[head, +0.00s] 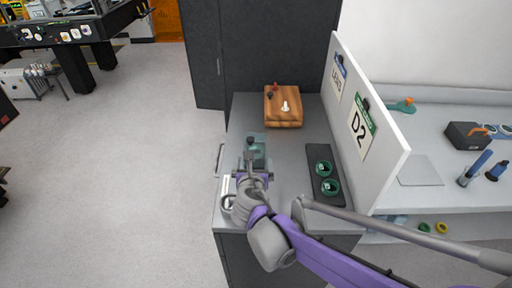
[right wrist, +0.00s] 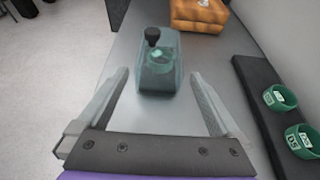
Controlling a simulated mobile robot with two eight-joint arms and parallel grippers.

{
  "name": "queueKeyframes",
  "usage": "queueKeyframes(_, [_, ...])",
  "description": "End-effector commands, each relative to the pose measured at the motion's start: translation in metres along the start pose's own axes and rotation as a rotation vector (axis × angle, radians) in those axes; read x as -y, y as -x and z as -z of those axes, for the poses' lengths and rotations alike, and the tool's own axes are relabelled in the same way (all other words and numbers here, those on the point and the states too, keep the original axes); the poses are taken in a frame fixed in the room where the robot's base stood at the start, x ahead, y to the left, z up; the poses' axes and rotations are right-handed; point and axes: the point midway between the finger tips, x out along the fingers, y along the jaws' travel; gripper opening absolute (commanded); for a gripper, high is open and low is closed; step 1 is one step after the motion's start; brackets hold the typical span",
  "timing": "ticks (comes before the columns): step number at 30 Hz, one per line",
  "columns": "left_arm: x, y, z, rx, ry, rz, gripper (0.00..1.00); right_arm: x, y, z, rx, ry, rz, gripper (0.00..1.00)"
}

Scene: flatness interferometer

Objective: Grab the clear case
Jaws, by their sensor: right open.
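The clear case (right wrist: 158,72) is a see-through, teal-tinted box with a dark knob on top and a green ring-like item inside. In the head view the clear case (head: 257,143) stands on the grey counter, partly hidden by my right gripper. My right gripper (right wrist: 160,86) is open and empty, its two fingers pointing at the case. The case lies just beyond the fingertips, between their lines, apart from both. In the head view my right gripper (head: 251,168) is on the near side of the case. My left gripper is not in view.
A wooden box (head: 283,107) stands behind the case. A dark mat (head: 322,181) with two green rings (head: 330,187) lies to the right, before a white divider (head: 362,110) marked D2. A white object (head: 227,188) lies at the counter's left edge. Counter beside the case is clear.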

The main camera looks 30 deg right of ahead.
Motion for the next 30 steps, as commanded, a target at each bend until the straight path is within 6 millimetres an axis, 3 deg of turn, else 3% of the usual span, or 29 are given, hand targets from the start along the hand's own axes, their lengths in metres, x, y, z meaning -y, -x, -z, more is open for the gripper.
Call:
queueKeyframes(9, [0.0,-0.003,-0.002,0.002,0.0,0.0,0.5,0.001,-0.041,0.0,0.0,0.001,0.003,1.0])
queueKeyframes(17, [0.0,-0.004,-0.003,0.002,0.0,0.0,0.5,0.001,-0.061,0.0,0.0,0.001,0.001,1.0])
queueKeyframes(24, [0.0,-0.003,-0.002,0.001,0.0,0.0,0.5,0.001,-0.095,0.001,0.0,0.0,0.002,1.0])
queueKeyframes(30, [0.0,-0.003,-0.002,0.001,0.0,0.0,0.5,0.001,-0.108,0.001,0.0,0.0,0.001,1.0])
